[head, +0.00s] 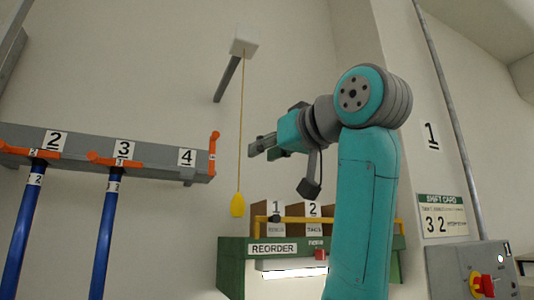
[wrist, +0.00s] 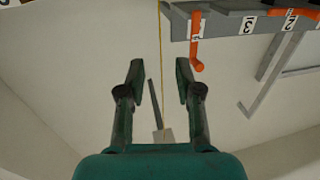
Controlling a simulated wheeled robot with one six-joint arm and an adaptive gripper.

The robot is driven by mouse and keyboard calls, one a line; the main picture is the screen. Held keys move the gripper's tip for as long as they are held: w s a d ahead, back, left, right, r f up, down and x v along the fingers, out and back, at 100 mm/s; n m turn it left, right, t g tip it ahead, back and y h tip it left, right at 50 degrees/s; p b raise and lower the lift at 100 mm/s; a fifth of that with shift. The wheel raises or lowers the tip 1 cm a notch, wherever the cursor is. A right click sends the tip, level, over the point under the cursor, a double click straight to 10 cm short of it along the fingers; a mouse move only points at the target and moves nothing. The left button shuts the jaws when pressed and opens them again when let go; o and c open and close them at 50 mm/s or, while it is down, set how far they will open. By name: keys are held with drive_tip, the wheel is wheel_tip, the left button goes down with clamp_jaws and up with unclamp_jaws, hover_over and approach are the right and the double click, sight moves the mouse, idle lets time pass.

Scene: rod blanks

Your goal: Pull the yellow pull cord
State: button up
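The yellow pull cord (head: 241,125) hangs from a white box (head: 243,46) high on the wall and ends in a yellow handle (head: 238,205). My gripper (head: 262,145) points left toward the cord, at mid-height and above the handle. In the head view a small gap shows between the fingertips and the cord. In the wrist view my gripper (wrist: 158,76) is open and empty, its fingers wide apart. The cord (wrist: 162,45) runs between the fingers in that view; whether it lies within their reach is hard to tell. The handle is outside the wrist view.
A grey rack (head: 80,157) with orange hooks and blue rods (head: 104,235) stands left of the cord. A green reorder station (head: 231,270) with numbered compartments is below. A control box (head: 470,270) with a red knob is at the lower right. The wall around the cord is clear.

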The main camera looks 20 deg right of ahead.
sight(239, 172)
drive_tip(key=w, duration=0.3)
drive_tip(key=w+a, duration=0.1)
drive_tip(key=w, duration=0.3)
drive_tip(key=w+a, duration=0.1)
drive_tip(key=w, duration=0.2)
drive_tip(key=shift+w, duration=0.25)
clamp_jaws()
drive_tip(key=shift+f, duration=0.8)
unclamp_jaws()
drive_tip(key=shift+f, duration=0.1)
